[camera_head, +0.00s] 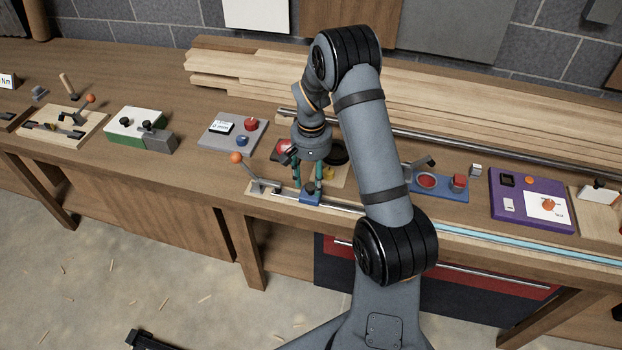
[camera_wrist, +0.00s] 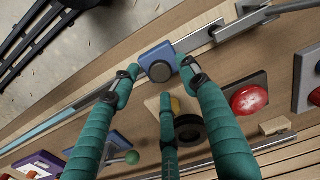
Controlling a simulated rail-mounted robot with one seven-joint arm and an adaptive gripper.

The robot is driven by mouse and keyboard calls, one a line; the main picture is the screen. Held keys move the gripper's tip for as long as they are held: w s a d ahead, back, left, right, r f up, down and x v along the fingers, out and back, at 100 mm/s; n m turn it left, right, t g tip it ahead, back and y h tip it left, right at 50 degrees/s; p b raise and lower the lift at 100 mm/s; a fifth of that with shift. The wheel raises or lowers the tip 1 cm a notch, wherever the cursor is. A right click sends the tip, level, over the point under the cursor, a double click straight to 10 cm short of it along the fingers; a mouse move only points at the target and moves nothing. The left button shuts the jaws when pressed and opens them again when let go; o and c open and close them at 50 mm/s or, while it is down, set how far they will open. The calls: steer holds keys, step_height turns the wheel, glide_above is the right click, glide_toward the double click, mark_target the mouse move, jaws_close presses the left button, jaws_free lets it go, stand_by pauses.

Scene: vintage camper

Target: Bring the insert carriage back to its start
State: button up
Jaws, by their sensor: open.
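The insert carriage looks to be the blue block (camera_head: 310,200) with a dark round knob on top. It sits on a metal rail (camera_head: 347,207) along the front of the workbench, near the rail's left end in the head view. The blue block also shows in the wrist view (camera_wrist: 154,52), with its knob facing the camera. My gripper (camera_head: 309,188) is above the block, its teal fingers pointing down. In the wrist view my gripper (camera_wrist: 160,76) is open, with fingertips spread around the knob. I cannot tell whether any finger touches it.
A lever clamp with an orange ball (camera_head: 237,157) stands left of the carriage. A red button (camera_wrist: 249,99) and a dark ring (camera_wrist: 190,130) lie behind it. A blue fixture with red parts (camera_head: 427,181) and a purple panel (camera_head: 510,210) are to the right. Planks lie behind.

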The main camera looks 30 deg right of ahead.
steer(key=shift+a+f, duration=0.1)
steer(key=shift+f, duration=0.4)
steer(key=shift+c, duration=0.2)
jaws_close()
stand_by(0.5)
